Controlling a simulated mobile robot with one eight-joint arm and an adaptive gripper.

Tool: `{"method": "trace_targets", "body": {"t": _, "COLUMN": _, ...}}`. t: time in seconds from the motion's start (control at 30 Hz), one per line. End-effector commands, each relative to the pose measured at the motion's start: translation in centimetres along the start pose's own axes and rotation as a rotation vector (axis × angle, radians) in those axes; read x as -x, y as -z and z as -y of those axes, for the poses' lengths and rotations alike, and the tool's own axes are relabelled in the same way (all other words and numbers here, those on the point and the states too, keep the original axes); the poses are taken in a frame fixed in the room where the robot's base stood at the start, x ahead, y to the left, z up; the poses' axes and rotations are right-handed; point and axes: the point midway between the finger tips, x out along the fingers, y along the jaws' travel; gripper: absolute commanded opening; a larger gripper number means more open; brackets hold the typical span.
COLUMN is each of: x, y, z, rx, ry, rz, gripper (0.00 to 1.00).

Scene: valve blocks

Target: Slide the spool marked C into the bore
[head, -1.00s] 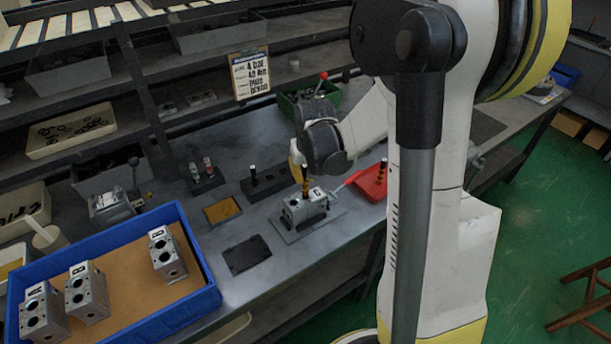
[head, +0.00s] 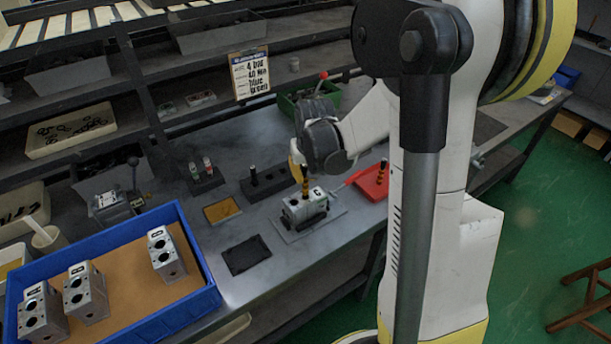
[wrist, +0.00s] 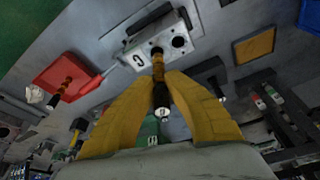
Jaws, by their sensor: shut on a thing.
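My gripper (wrist: 164,88) has its yellow fingers shut on a slim gold-and-black spool (wrist: 158,67). In the head view my gripper (head: 299,163) is above the grey valve block marked C (head: 308,208), with the spool (head: 305,187) pointing down at its top. In the wrist view the spool's far end meets the block (wrist: 143,61) at one bore; I cannot tell how far it is inside. A second round hole beside it is open and empty. A white end on the held spool carries a mark too small to read.
A red tray (head: 372,185) with another spool stands right of the block. Dark spool stands (head: 264,184) and an orange-brown pad (head: 222,211) are to the left. A blue tray (head: 213,298) holds blocks marked A and B. A black mat (head: 247,255) lies in front.

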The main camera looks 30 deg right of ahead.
Motion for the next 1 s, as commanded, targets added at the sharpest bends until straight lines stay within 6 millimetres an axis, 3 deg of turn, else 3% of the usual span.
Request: {"method": "trace_targets", "body": {"t": 1.0, "x": -2.1, "y": -0.7, "z": 0.0, "rx": 0.000, "ry": 0.000, "rz": 0.000, "gripper": 0.00}}
